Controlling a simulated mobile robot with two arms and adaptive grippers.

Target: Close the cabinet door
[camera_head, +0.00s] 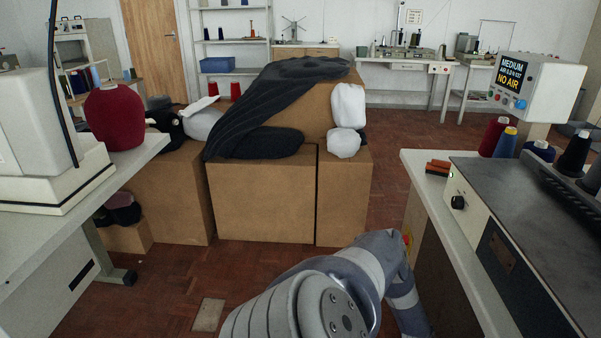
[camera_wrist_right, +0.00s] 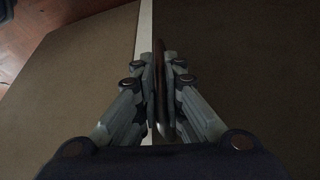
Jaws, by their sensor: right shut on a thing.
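The cabinet (camera_head: 424,236) is the brown-sided unit under the white-topped bench at the right in the head view. My right arm reaches down to its left side, and the bench and arm hide the gripper there. In the right wrist view my right gripper (camera_wrist_right: 161,88) is shut on a thin, dark brown strip (camera_wrist_right: 159,55), which looks like the door's handle or edge; I cannot tell which. Brown panels lie on both sides, with a white strip (camera_wrist_right: 144,30) between them. How far the door stands open is unclear. My left gripper is out of view.
A grey machine (camera_head: 545,240) and thread cones stand on the right bench. Cardboard boxes (camera_head: 262,200) with dark cloth and white bags stand ahead. A white bench (camera_head: 45,235) is at the left. Red-brown floor (camera_head: 185,285) is open between the benches.

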